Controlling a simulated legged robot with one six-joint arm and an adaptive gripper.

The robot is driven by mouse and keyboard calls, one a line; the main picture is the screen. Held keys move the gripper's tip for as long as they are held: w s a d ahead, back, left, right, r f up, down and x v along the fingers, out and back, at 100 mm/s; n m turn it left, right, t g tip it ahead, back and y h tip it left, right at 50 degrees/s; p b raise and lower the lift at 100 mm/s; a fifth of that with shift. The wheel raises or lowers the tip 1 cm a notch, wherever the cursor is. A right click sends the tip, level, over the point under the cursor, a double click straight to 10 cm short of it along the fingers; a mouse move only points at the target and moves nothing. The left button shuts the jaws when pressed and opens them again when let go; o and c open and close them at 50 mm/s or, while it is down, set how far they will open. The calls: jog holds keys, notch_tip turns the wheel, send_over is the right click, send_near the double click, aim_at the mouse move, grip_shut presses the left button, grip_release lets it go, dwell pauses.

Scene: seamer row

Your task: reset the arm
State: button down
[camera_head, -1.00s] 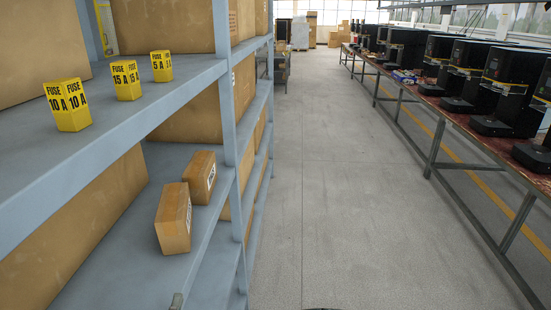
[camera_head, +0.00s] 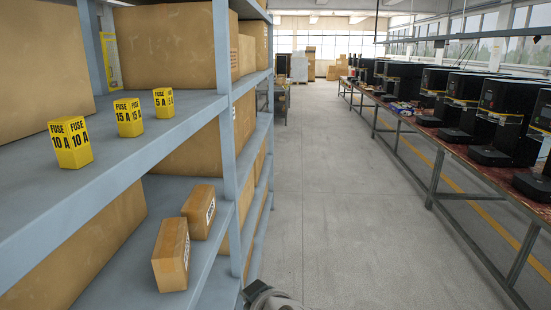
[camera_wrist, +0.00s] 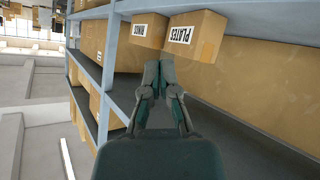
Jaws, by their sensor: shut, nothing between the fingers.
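My gripper (camera_wrist: 160,85) shows in the wrist view with its two dark fingers together and nothing between them. Its tips appear just short of two small cardboard boxes, the plates box (camera_wrist: 196,36) and a second labelled box (camera_wrist: 149,34); I cannot tell the exact gap. In the head view the same two boxes seem to be the front one (camera_head: 171,255) and the one behind it (camera_head: 198,211), on the lower shelf. A grey part of my arm shows at the bottom edge of the head view; the fingers are not clear there.
Blue-grey shelving (camera_head: 228,140) stands at left with three yellow fuse boxes, 10 A (camera_head: 70,143), 15 A (camera_head: 129,117) and 5 A (camera_head: 163,102), on the upper shelf. A long bench (camera_head: 450,160) with black machines runs at right. The aisle floor (camera_head: 335,200) between is clear.

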jog(key=s+d+m+g+h, duration=0.2)
jog(key=s+d, duration=0.4)
jog(key=d, duration=0.4)
jog(key=s+d+f+m+g+h, duration=0.1)
jog(key=s+d+m+g+h, duration=0.2)
jog(key=s+d+m, duration=0.4)
jog(key=d, duration=0.3)
jog(key=shift+s+f+h, duration=0.15)
jog(key=shift+f+h, duration=0.1)
jog(key=shift+h, duration=0.15)
